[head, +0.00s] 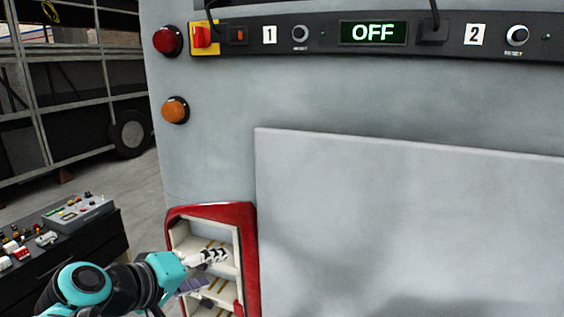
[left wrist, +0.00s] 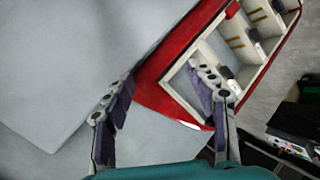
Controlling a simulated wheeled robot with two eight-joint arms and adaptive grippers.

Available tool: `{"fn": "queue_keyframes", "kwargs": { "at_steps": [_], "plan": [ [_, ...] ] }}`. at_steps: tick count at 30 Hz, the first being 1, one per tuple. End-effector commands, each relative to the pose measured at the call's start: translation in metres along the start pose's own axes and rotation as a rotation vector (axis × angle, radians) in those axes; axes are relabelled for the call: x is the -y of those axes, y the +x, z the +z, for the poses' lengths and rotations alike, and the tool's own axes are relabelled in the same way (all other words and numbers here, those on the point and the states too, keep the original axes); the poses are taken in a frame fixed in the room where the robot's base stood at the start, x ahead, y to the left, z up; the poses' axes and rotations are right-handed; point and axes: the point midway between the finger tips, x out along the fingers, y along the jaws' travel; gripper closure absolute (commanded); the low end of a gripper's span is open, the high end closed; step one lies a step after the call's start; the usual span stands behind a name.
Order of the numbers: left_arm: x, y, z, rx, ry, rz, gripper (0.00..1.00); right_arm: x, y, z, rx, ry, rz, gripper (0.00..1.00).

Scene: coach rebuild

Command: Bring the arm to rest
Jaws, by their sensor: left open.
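My left gripper (head: 212,272) shows in the head view at the lower left, in front of a red-framed opening with pale shelves (head: 251,262). In the left wrist view, the left gripper (left wrist: 165,92) has its two fingers spread wide, with nothing between them. Behind the fingers lie a grey panel (left wrist: 60,60) and the red frame (left wrist: 160,80) of the shelved opening. I cannot tell whether a finger touches the frame. My right gripper is in neither view.
A strip (head: 460,40) with knobs and an OFF display runs across the top. A red lamp (head: 168,41) and an orange lamp (head: 175,110) sit on the grey wall. A dark bench (head: 95,245) with a control box (head: 75,214) stands at the left. Grey floor lies behind it.

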Motion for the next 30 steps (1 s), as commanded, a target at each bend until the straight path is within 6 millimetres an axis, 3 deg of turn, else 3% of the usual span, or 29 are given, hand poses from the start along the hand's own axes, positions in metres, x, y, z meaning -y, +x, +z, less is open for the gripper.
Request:
{"fn": "queue_keyframes", "kwargs": {
  "at_steps": [1,6,12,15,18,21,29,30],
  "plan": [
    [0.041,0.023,0.03,0.022,0.053,-0.038,0.43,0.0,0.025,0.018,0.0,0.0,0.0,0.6],
    [0.149,0.069,0.103,0.087,0.248,-0.188,0.43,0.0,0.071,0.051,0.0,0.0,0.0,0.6],
    [0.279,0.111,0.179,0.146,0.489,-0.364,0.43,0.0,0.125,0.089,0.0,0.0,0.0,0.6],
    [0.331,0.124,0.205,0.163,0.593,-0.438,0.43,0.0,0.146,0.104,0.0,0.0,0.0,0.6],
    [0.366,0.131,0.221,0.172,0.667,-0.491,0.43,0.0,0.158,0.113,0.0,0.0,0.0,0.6],
    [0.383,0.133,0.228,0.177,0.709,-0.522,0.43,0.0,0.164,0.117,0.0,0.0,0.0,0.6],
    [0.387,0.131,0.229,0.178,0.725,-0.534,0.43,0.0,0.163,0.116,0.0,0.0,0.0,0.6],
    [0.387,0.131,0.228,0.178,0.725,-0.534,0.54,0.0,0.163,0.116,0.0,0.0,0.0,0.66]
  ]
}}
